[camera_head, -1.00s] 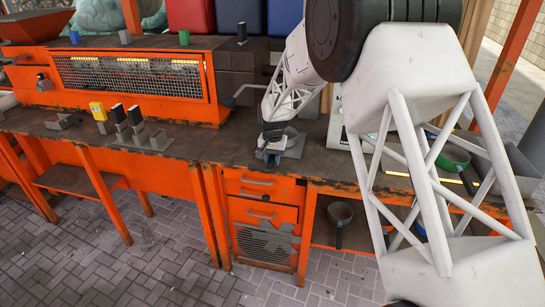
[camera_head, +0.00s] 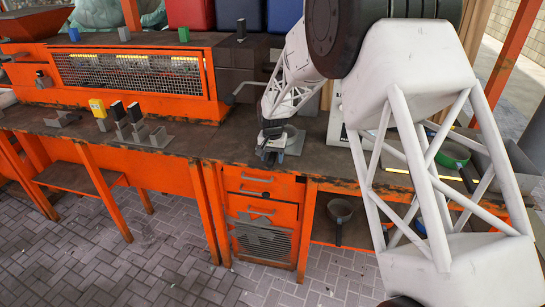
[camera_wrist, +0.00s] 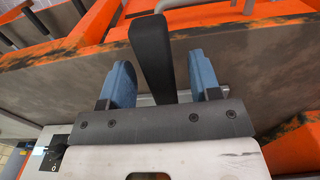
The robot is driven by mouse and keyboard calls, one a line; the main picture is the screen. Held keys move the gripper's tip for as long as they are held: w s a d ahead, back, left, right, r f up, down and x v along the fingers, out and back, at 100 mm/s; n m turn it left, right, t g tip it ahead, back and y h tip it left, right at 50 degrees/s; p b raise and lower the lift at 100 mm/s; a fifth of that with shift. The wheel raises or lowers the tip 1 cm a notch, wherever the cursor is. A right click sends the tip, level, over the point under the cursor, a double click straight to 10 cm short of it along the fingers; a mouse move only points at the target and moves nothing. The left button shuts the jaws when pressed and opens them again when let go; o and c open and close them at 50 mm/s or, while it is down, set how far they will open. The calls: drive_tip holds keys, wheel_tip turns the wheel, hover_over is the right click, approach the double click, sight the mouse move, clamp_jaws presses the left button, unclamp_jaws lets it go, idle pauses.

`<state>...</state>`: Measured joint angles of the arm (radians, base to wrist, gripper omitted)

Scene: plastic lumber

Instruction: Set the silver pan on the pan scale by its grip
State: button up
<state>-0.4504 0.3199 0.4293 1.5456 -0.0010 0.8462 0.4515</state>
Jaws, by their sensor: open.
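The silver pan (camera_head: 297,141) appears as a grey round shape on the dark bench, just behind and right of my gripper, which partly hides it. A black bar, which looks like its grip (camera_wrist: 151,55), lies between the two blue fingers in the wrist view. My gripper (camera_wrist: 161,82) is open, with visible room on both sides of the bar. In the head view my gripper (camera_head: 270,154) is low over the bench near its front edge. I cannot pick out the pan scale for sure; a white box (camera_head: 336,123) right of the pan is partly hidden by my arm.
A green pan (camera_head: 453,156) sits at the right, partly behind my arm. Another dark pan (camera_head: 340,210) is on the lower shelf. Grey holders with a yellow-topped item (camera_head: 97,108) stand left on the bench. Bare bench (camera_head: 220,148) lies left of my gripper.

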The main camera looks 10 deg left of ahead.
drive_tip(key=shift+r, duration=3.85)
drive_tip(key=shift+d+r, duration=0.1)
drive_tip(key=shift+d+r, duration=0.2)
drive_tip(key=s+d+r+t, duration=0.1)
drive_tip(key=s+d+r, duration=0.7)
drive_tip(key=s+d, duration=0.3)
drive_tip(key=s+d+r, duration=0.9)
drive_tip(key=s+d, duration=0.1)
drive_tip(key=d, duration=0.4)
drive_tip(key=s+d, duration=0.4)
drive_tip(key=s, duration=0.5)
drive_tip(key=s+d+f+t, duration=0.1)
drive_tip(key=s+d, duration=0.3)
drive_tip(key=s, duration=0.5)
drive_tip(key=s+d+f, duration=0.1)
drive_tip(key=s+d, duration=0.3)
drive_tip(key=s, duration=0.6)
drive_tip(key=shift+d+t, duration=0.3)
drive_tip(key=shift+d, duration=0.1)
